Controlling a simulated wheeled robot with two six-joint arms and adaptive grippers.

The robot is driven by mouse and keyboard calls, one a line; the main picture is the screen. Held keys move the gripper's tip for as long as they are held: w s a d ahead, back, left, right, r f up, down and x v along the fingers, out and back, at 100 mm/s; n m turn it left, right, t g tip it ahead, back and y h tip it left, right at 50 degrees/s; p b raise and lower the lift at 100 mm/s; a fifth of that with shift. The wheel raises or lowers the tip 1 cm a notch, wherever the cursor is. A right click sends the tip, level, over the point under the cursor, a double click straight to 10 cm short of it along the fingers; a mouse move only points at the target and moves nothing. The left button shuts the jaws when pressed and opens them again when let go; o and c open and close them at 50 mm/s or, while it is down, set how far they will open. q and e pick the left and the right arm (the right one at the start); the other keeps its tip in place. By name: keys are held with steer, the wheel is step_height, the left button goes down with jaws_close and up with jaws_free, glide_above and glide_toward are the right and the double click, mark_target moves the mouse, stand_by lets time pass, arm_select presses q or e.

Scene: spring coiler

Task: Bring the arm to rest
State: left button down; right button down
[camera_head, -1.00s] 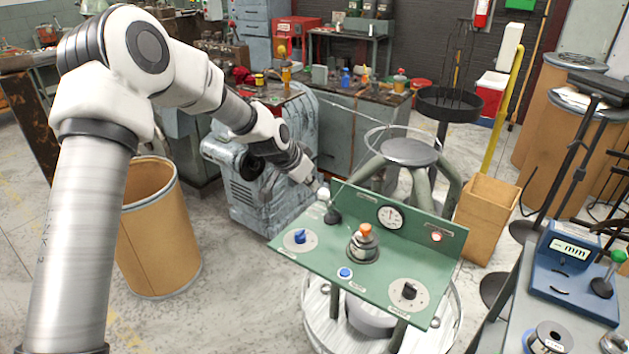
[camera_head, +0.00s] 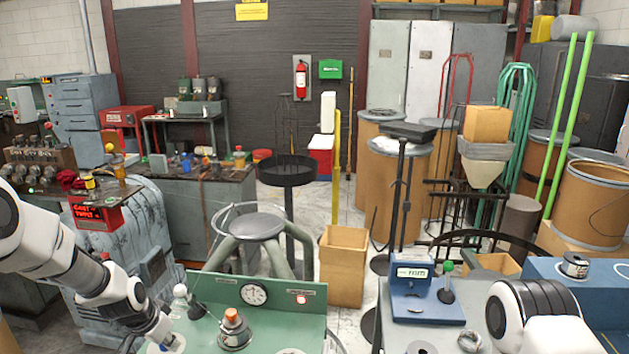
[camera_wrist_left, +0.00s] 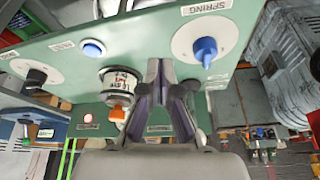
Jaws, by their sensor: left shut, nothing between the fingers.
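My left arm comes in from the left edge of the head view, reaching down to the green control panel (camera_head: 210,290). My right gripper is out of view; a white link of my right arm shows at lower right.
A blue measuring device (camera_head: 413,290) stands on the bench to the right. A grey stool (camera_head: 258,227) and a cardboard box (camera_head: 343,265) are behind the panel.

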arm_select(q)
steer(key=s+d+f+g, duration=0.3)
steer(key=s+f, duration=0.6)
steer(key=s, duration=0.2)
steer(key=s+d+f+g, duration=0.2)
steer(key=s+d+f, duration=0.2)
steer(key=s+f, duration=0.7)
steer(key=s+d+r+n+y, duration=0.1)
steer(key=s+n, duration=0.3)
steer(key=s, duration=1)
steer(key=shift+d+r+t, duration=0.15)
steer(key=shift+d+t, duration=0.25)
steer(key=shift+w, duration=0.1)
